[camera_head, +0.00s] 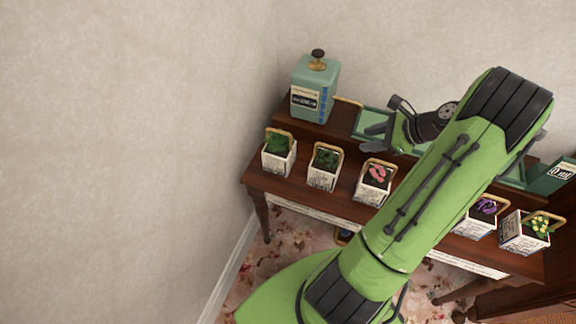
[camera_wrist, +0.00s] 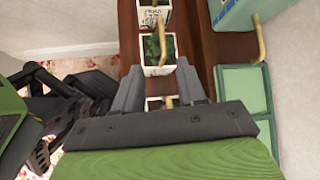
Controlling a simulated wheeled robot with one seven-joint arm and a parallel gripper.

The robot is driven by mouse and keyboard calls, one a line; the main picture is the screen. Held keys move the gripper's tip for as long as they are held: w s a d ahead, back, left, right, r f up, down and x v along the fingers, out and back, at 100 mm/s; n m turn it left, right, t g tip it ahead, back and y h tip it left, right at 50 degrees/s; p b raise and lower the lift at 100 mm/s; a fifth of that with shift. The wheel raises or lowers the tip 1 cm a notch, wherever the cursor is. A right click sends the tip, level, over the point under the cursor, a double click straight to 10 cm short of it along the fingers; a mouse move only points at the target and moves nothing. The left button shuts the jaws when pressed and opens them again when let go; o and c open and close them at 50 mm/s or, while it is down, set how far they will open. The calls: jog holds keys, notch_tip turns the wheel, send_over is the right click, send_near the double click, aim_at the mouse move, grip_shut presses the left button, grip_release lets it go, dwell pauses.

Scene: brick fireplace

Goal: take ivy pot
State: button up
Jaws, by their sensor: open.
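Two white printed pots with brass handles hold green leaves at the left end of a dark wooden table: a leafy pot (camera_head: 278,160) and a darker-leaved pot (camera_head: 322,180). I cannot tell for sure which is the ivy. My gripper (camera_head: 372,130) is over the table's back part, right of both, fingers pointing left. In the wrist view, my gripper (camera_wrist: 158,76) is open and empty, its fingers apart. A green-leaved pot (camera_wrist: 157,64) shows just ahead of the fingertips, another pot (camera_wrist: 152,17) beyond it, and part of a third between the fingers.
A pink-flowered pot (camera_head: 370,195), a purple-flowered pot (camera_head: 474,226) and a yellow-flowered pot (camera_head: 522,240) stand along the front edge of the table (camera_head: 338,207). A teal dispenser (camera_head: 315,90) stands at back left. A green tray (camera_wrist: 243,92) lies behind the pots. My arm hides the table's middle.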

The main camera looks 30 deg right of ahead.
jog(key=b, duration=0.2)
send_near(329, 146)
jog(key=x, duration=0.4)
jog(key=shift+s+f, duration=0.1)
jog(key=shift+f, duration=0.3)
jog(key=shift+m, duration=0.3)
jog(key=b+x, duration=0.1)
jog(key=x, duration=0.5)
jog(key=shift+w+d+b, duration=0.15)
jog(key=shift+w+b, duration=0.05)
jog(key=shift+b, duration=0.15)
jog(key=shift+s+r, duration=0.1)
jog(key=shift+r, duration=0.05)
jog(key=shift+c, duration=0.3)
grip_shut()
